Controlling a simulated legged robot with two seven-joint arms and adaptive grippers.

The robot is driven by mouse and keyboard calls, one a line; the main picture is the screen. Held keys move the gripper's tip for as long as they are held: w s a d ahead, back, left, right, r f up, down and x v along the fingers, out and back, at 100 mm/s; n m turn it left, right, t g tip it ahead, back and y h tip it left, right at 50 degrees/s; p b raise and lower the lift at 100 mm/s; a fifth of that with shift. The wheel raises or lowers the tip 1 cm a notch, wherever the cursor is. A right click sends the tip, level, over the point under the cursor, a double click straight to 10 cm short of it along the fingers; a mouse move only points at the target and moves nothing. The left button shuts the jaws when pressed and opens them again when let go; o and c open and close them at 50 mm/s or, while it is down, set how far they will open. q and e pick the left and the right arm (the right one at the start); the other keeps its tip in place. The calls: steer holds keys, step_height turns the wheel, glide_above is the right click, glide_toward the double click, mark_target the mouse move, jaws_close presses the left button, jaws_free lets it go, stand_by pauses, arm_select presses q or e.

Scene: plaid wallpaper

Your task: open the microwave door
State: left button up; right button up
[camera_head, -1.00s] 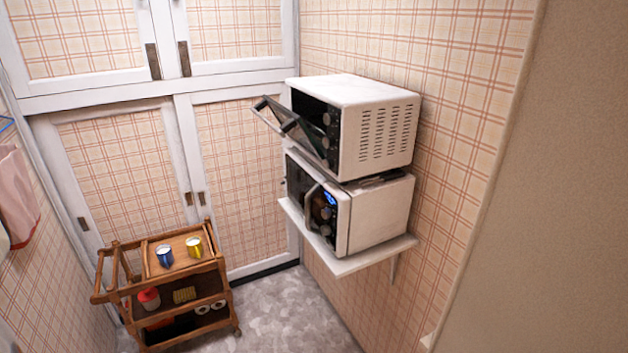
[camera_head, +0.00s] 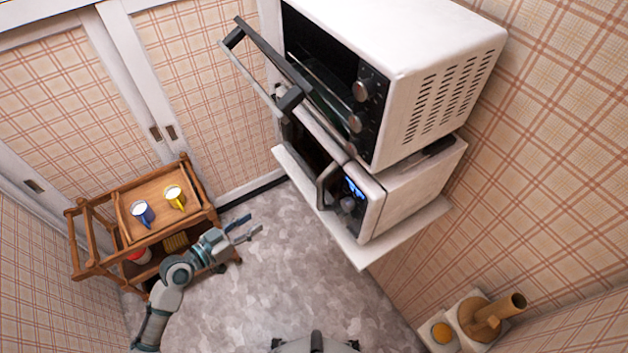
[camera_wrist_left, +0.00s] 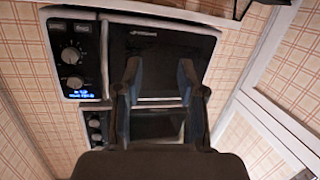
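The microwave (camera_head: 405,190) is the lower white appliance on a wall shelf, with a blue lit display and a dark handle (camera_head: 326,186) on its front. Its door looks shut. In the left wrist view the microwave (camera_wrist_left: 90,50) seems upside down, its dark door (camera_wrist_left: 155,45) behind the fingers. My left gripper (camera_head: 247,231) is open and empty, left of and apart from the microwave in the head view. Its two spread fingers also show in the left wrist view (camera_wrist_left: 158,75). My right gripper is not in view.
A toaster oven (camera_head: 430,60) with its door (camera_head: 262,70) hanging open sits on the microwave, over its front. The shelf (camera_head: 385,246) juts from the wall.

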mark_target(317, 189)
arm_select(q)
steer(key=s+d+r+m+g+h+p, duration=0.1)
steer(key=s+d+r+m+h, duration=0.15)
steer(key=r, duration=0.35)
steer(key=s+d+r+m+g+h, duration=0.1)
steer(key=s+d+r, duration=0.15)
steer(key=r, duration=0.35)
steer(key=p+x, duration=0.6)
steer(key=x, duration=0.9)
steer(key=shift+w+r, duration=0.2)
steer(key=shift+w, duration=0.15)
steer(key=shift+w+d+f, duration=0.1)
steer(key=shift+w+d, duration=0.15)
steer(key=shift+d, duration=0.5)
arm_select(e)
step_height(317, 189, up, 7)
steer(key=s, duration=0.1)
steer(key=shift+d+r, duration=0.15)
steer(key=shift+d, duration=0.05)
arm_select(q)
steer(key=shift+a, duration=0.15)
jaws_close()
